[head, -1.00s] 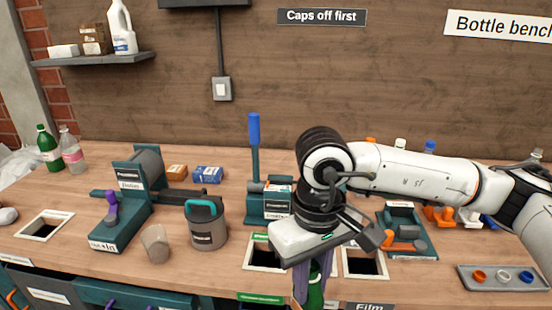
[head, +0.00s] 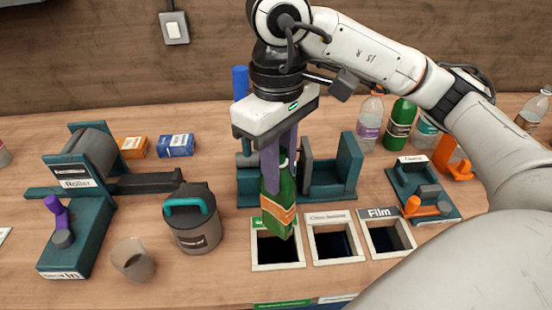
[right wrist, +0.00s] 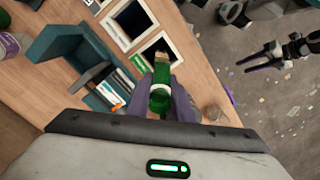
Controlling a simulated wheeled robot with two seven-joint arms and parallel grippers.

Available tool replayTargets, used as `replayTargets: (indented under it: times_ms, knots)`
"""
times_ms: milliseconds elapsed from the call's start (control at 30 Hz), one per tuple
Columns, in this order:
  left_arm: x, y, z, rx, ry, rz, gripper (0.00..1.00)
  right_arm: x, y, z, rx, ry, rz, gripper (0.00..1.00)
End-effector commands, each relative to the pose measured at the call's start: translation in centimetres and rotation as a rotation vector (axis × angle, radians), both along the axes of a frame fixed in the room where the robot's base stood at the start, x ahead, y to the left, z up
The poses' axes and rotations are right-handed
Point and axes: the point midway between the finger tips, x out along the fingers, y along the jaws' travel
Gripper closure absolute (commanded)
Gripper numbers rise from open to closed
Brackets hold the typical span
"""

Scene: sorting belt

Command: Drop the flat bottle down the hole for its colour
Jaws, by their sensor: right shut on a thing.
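The flat green bottle (head: 278,212) with an orange-and-white label is in my right gripper (head: 279,160), between its purple fingers. In the head view it hangs slightly tilted over the leftmost hole (head: 262,266), which has a green label. It also shows in the right wrist view (right wrist: 160,88), its far end overlapping a dark hole. I cannot tell whether the bottle's end is inside the opening. Two more holes stand to the right, one with a white label (head: 313,256) and one marked Film (head: 372,248). A dark part with purple tips, probably my left gripper (right wrist: 257,62), shows in the right wrist view.
A teal press (head: 345,165) stands behind the holes. A lidded grey canister (head: 195,235), a cup (head: 125,262) and a roller machine (head: 82,215) are at left. Several bottles, one green (head: 400,125), stand at back right. A teal fixture with an orange handle (head: 425,190) is right of Film.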

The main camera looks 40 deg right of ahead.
Motion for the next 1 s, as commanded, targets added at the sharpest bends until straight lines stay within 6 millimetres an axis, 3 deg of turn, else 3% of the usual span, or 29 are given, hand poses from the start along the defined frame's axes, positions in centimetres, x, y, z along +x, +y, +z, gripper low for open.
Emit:
replayTargets:
  times_ms: [33, 600, 1000]
  knots:
    - [0.0, 0.0, -1.2, 0.000, 0.001, 0.000, 0.57, 0.0, 0.0, -1.3, 0.000, 0.000, 0.000, 1.00]
    - [0.9, -0.2, -6.3, 0.002, -0.015, -0.007, 0.57, 0.0, 0.0, -8.2, 0.000, -0.001, -0.001, 1.00]
    - [1.4, -1.4, -6.7, -0.007, -0.029, -0.024, 0.57, 0.1, 0.0, -10.0, 0.000, -0.002, -0.001, 1.00]
